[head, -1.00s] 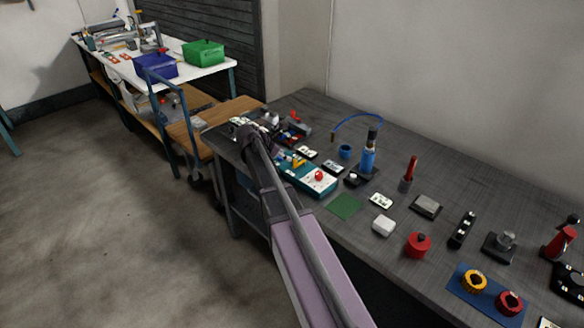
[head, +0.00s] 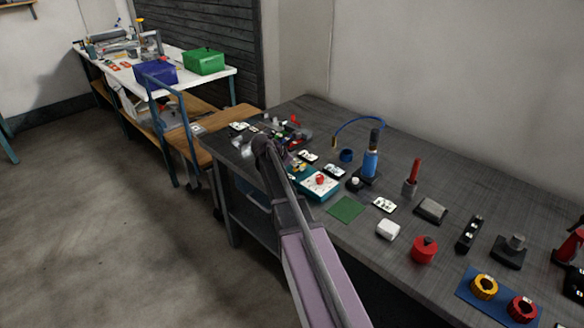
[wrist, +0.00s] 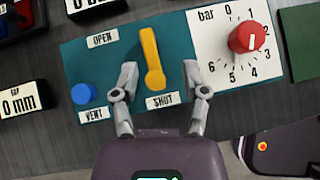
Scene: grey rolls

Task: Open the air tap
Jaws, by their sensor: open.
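The air tap is a yellow lever (wrist: 151,58) on a teal panel (wrist: 196,103). In the wrist view it stands nearly upright, its rounded lower end just above the SHUT label (wrist: 160,100). The OPEN label (wrist: 102,39) is to its upper left. My gripper (wrist: 160,72) is open, one fingertip on each side of the lever in the picture. I see no finger touching it, and cannot tell how far above the panel the tips are. In the head view the teal panel (head: 333,191) shows beside my arm, which hides much of the tap area.
On the panel, a blue VENT button (wrist: 84,94) sits left of my left finger. A red knob (wrist: 247,37) on a bar dial is to the right. A green square (head: 346,208), a white block (head: 388,230) and a blue bottle-like tool (head: 370,163) stand close by on the grey bench.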

